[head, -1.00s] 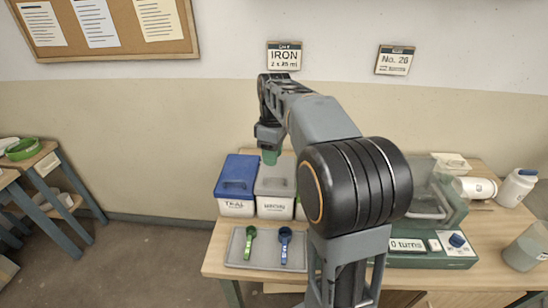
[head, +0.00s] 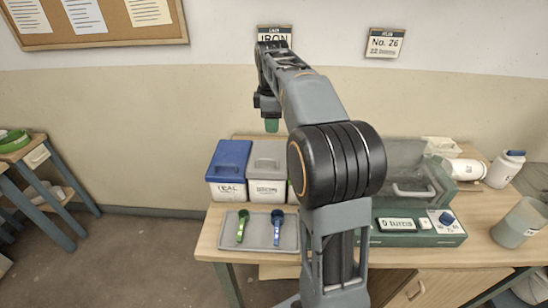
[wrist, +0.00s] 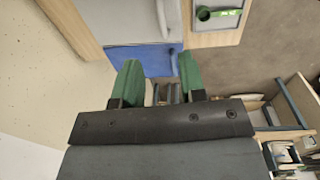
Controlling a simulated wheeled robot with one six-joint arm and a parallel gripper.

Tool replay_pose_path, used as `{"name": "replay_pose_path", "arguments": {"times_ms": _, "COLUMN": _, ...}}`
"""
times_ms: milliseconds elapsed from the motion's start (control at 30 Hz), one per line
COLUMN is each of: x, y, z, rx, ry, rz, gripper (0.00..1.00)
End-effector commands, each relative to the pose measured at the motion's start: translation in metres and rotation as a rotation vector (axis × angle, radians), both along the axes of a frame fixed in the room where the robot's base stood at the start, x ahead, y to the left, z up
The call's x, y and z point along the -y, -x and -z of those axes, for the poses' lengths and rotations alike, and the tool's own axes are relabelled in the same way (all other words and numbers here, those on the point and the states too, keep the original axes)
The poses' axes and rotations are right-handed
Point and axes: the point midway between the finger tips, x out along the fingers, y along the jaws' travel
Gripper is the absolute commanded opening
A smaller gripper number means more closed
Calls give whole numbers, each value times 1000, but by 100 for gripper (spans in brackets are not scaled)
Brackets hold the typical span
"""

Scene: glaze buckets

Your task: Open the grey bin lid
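The grey-lidded bin (head: 268,189) stands on the table, a white box with dark writing on its front. Its grey lid (head: 266,153) lies shut, with a handle on top. In the wrist view, part of the grey lid (wrist: 135,20) shows at the top with its handle near the right edge. My gripper (head: 271,125) hangs above the back of the grey lid, clear of it. In the wrist view my gripper (wrist: 159,72) has its two green fingers spread wide with nothing between them.
A blue-lidded bin (head: 229,160) stands close on the left. Another bin to the right is mostly hidden by my arm. A tray (head: 259,240) with a green scoop (head: 242,226) and a blue scoop (head: 277,228) lies in front. A green scale (head: 418,228) stands right.

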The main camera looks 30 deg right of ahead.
Motion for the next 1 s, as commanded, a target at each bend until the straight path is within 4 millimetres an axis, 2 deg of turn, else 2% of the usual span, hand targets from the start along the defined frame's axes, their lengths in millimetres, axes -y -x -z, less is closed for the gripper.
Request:
{"name": "replay_pose_path", "arguments": {"times_ms": 400, "x": 3, "y": -3, "z": 78, "rx": -5, "ry": -2, "rz": 0, "gripper": 38}}
{"name": "replay_pose_path", "arguments": {"times_ms": 600, "x": 4, "y": -5, "z": 108, "rx": -6, "ry": -2, "rz": 0, "gripper": 38}}
{"name": "replay_pose_path", "arguments": {"times_ms": 800, "x": 5, "y": -6, "z": 125, "rx": -3, "ry": -1, "rz": 0, "gripper": 38}}
{"name": "replay_pose_path", "arguments": {"times_ms": 1000, "x": 5, "y": -7, "z": 130, "rx": -2, "ry": -1, "rz": 0, "gripper": 38}}
